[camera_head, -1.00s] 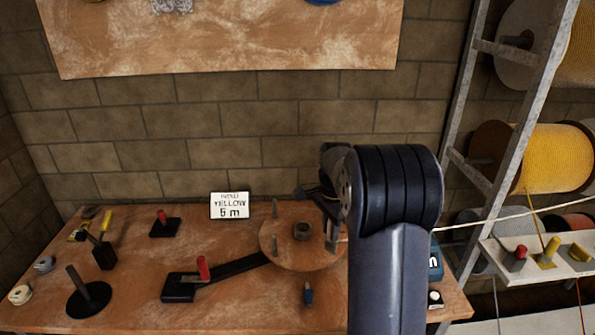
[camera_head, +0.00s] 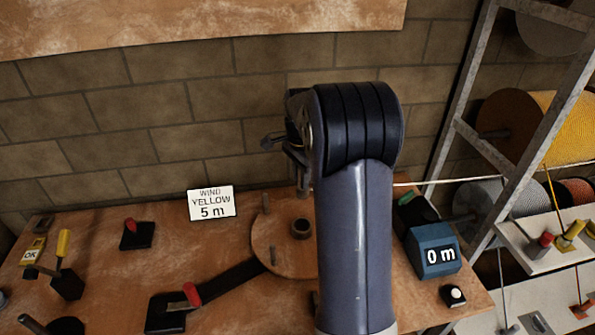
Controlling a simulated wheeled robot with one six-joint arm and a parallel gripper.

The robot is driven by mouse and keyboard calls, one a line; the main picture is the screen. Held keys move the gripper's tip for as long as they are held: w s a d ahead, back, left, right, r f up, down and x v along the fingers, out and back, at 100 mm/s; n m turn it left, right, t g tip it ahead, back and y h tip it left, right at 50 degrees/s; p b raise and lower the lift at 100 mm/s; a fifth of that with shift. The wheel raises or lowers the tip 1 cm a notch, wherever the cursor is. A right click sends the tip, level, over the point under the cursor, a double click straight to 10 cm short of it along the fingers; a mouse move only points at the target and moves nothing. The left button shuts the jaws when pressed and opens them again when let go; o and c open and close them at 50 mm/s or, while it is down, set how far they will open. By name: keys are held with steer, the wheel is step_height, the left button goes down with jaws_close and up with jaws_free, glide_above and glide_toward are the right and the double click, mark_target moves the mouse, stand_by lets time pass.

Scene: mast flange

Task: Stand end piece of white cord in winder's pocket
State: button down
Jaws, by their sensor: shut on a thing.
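The winder's round wooden disc (camera_head: 266,243) lies on the bench, with upright pegs and a dark ring-shaped hub (camera_head: 302,229). A black crank bar with a red handle (camera_head: 192,294) reaches from it to the lower left. My gripper (camera_head: 294,158) is above the back of the disc, mostly hidden by my wrist. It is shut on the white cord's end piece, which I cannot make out. The white cord (camera_head: 430,183) runs taut from the right rack and disappears behind my arm. The pocket cannot be picked out; my arm covers the disc's right side.
A sign (camera_head: 211,204) reads "WIND YELLOW 5 m". A blue counter (camera_head: 435,250) showing "0 m" stands right of my arm. At right are a metal rack with a yellow spool (camera_head: 540,125) and a shelf (camera_head: 540,252) with coloured end pieces. Black-based tools stand at left.

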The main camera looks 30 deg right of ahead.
steer(key=shift+f, duration=0.1)
steer(key=shift+f+b, duration=4.6)
steer(key=shift+f, duration=2.7)
steer(key=c, duration=1.1)
jaws_free()
step_height(320, 180, up, 11)
steer(key=shift+f+b, duration=0.1)
steer(key=shift+b, duration=0.35)
